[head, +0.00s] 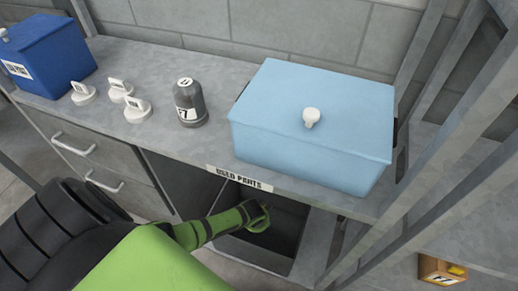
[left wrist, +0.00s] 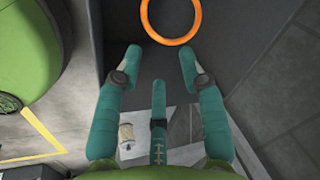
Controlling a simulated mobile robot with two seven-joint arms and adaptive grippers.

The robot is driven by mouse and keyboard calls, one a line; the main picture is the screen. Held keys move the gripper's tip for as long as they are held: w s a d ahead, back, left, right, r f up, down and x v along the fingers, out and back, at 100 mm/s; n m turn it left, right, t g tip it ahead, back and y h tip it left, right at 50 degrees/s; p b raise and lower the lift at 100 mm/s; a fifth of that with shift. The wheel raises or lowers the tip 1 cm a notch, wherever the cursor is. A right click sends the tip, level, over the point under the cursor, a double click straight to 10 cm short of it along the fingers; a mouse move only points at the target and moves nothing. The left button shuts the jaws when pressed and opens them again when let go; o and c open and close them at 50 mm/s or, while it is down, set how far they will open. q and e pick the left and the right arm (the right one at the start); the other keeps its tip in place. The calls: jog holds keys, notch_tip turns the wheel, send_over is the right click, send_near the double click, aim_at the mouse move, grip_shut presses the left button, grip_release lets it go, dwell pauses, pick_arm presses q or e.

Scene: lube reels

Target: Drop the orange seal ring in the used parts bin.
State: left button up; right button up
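The orange seal ring (left wrist: 170,42) shows at the top of the left wrist view, beyond my fingertips and against dark grey walls. It is apart from the fingers; whether it rests on a surface or is in the air I cannot tell. My left gripper (head: 257,216) reaches into the opening of the used parts bin (head: 286,222), under the counter's "USED PARTS" label (head: 239,178). In the left wrist view the teal fingers of the left gripper (left wrist: 160,60) are spread with nothing between them. The ring is hidden in the head view. My right gripper is not in view.
On the counter (head: 215,140) stand a light blue lidded box (head: 300,150), a grey canister (head: 189,105), several white knobbed parts (head: 120,90) and a dark blue box (head: 50,58). Grey frame posts (head: 420,215) rise at the right. A small orange box (head: 440,270) sits low at the right.

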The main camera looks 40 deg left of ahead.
pick_arm(q)
jog(key=shift+r, duration=0.1)
jog(key=v, duration=1.1)
jog(key=shift+s+r, duration=0.25)
jog(key=shift+r, duration=0.15)
jog(key=shift+f, duration=0.1)
dwell(0.7)
jog(key=s+a+f+n, duration=0.1)
jog(key=s+f+n, duration=0.1)
jog(key=s+f, duration=0.45)
jog(key=s+a+f+n, duration=0.1)
jog(key=s+f, duration=0.2)
jog(key=f, duration=0.6)
jog(key=s+d+f+n+g, duration=0.1)
jog(key=s+f, duration=0.3)
jog(key=s, duration=0.5)
jog(key=s+d+f+n+g, duration=0.1)
jog(key=s+d+f, duration=0.2)
jog(key=s, duration=0.7)
notch_tip(320, 180, down, 2)
jog(key=shift+s+f+h+p, duration=0.1)
jog(key=shift+s+h+p, duration=0.2)
jog(key=shift+h+p, duration=0.1)
